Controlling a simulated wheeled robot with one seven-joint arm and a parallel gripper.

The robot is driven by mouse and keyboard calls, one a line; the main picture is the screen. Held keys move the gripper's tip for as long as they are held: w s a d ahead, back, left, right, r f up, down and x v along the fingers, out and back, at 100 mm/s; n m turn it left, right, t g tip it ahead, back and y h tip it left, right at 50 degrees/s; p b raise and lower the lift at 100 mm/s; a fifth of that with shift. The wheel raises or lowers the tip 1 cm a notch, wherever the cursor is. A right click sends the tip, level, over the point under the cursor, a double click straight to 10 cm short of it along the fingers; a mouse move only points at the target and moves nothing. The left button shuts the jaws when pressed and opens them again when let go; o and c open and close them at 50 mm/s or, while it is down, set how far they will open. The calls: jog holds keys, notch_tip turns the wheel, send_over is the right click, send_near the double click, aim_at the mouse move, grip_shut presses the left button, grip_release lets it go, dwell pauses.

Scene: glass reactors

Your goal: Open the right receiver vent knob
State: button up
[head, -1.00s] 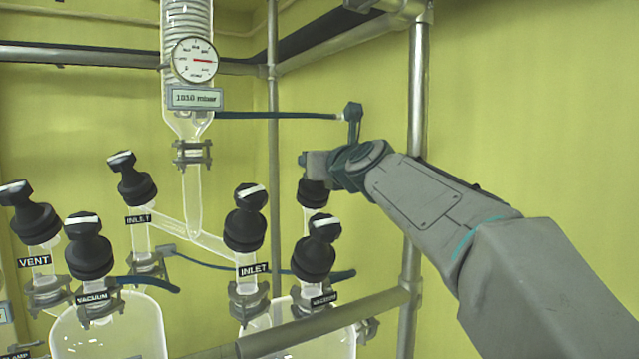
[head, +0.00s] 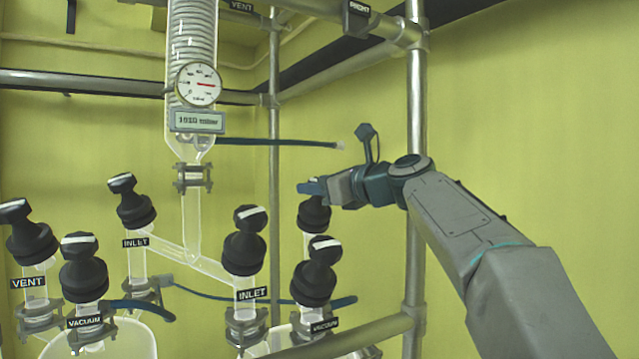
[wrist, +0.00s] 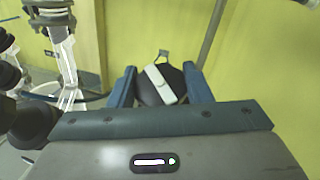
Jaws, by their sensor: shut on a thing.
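The right receiver vent knob (head: 313,213) is a black knob on a glass neck at the right, partly hidden behind my gripper. In the wrist view the black knob (wrist: 173,88) with a white bar on top sits between my two blue fingers. My gripper (head: 308,188) reaches in from the right at the knob's top and is shut on it. In the wrist view the white bar lies at a slant between the fingers. The knob's own label is hidden.
Other black knobs stand close by: the right inlet knob (head: 245,240) and the right vacuum knob (head: 316,270). A metal frame post (head: 416,180) stands behind my arm, and a rail (head: 340,338) runs below. The yellow wall is bare at the right.

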jog(key=shift+f, duration=0.1)
dwell(0.3)
jog(key=o, duration=1)
jog(key=shift+a+m+t+h+b, duration=0.1)
jog(key=shift+m+t+h+b, duration=0.4)
jog(key=shift+m+t+h, duration=0.55)
jog(key=m+t+h+p, duration=0.1)
jog(key=m, duration=0.1)
jog(key=m+h+p, duration=0.1)
jog(key=p, duration=0.1)
jog(key=shift+r+m+t, duration=0.35)
jog(key=shift+r, duration=0.05)
jog(key=m+h+p, duration=0.1)
jog(key=p, duration=0.2)
jog(key=shift+w+m+t+h, duration=0.1)
jog(key=shift+m+t+h, duration=0.2)
jog(key=shift+t+h, duration=0.1)
jog(key=shift+m+h+p, duration=0.35)
jog(key=shift+m+p, duration=0.05)
jog(key=shift+p, duration=0.6)
jog(key=m+t+h+p, duration=0.1)
jog(key=m+h+p, duration=0.1)
jog(key=p, duration=0.5)
